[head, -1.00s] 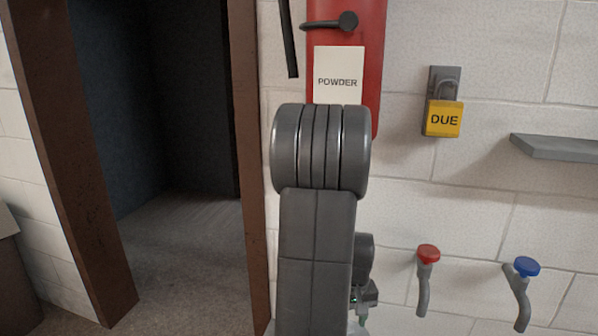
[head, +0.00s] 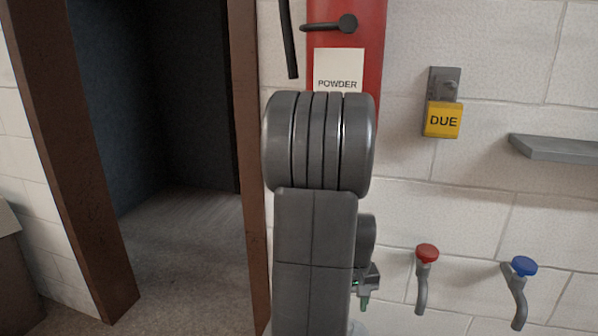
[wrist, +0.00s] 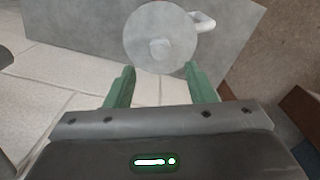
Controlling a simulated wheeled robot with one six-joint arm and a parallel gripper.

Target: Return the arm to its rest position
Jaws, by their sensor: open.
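My gripper (wrist: 158,70) is open in the wrist view, with its two green fingers apart and nothing seen held between them. Beyond the fingertips is a pale round thing (wrist: 160,30) with a knob at its centre and a white curved piece at its right; I cannot tell if it is near. In the head view my grey arm stands upright in the middle. A small part of my gripper (head: 365,297) shows low at its right side; the rest is hidden behind the arm.
Behind my arm hangs a red extinguisher (head: 346,60) with a POWDER label. To the right are a yellow DUE padlock (head: 443,120), a grey shelf (head: 565,148), a red-topped tap (head: 426,254) and a blue-topped tap (head: 520,267). An open doorway (head: 180,130) lies left.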

